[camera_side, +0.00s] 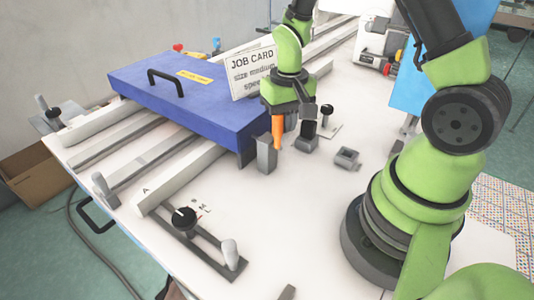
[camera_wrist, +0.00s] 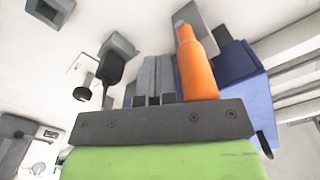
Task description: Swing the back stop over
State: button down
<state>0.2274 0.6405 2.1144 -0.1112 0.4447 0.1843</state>
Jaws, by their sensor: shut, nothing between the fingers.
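I cannot tell for sure which part is the back stop. My gripper (camera_side: 288,112) is shut and empty, pointing down beside the near right corner of the blue cover. In the wrist view its grey fingers (camera_wrist: 153,75) are together. An orange piece (camera_side: 278,132) hangs beside the fingers; it also shows in the wrist view (camera_wrist: 196,65). I cannot tell if it touches the grey upright block (camera_side: 266,155) below it. Just right of my gripper stands a grey post with a black knob (camera_side: 326,109).
The blue cover (camera_side: 190,95) with a black handle lies over long rails (camera_side: 180,180). A job card (camera_side: 252,70) stands behind my gripper. A small grey socket (camera_side: 346,158) sits to the right. A slotted bar (camera_side: 205,250) with a dial and peg is at the front. The white table between is clear.

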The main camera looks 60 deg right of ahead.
notch_tip(320, 180, up, 9)
dwell(1.3)
jog(key=s+a+r+n+t+y, duration=0.2)
jog(key=s+a+r+t, duration=0.5)
jog(key=s+r, duration=0.5)
jog(key=shift+s+a+r, duration=0.15)
jog(key=shift+a, duration=0.8)
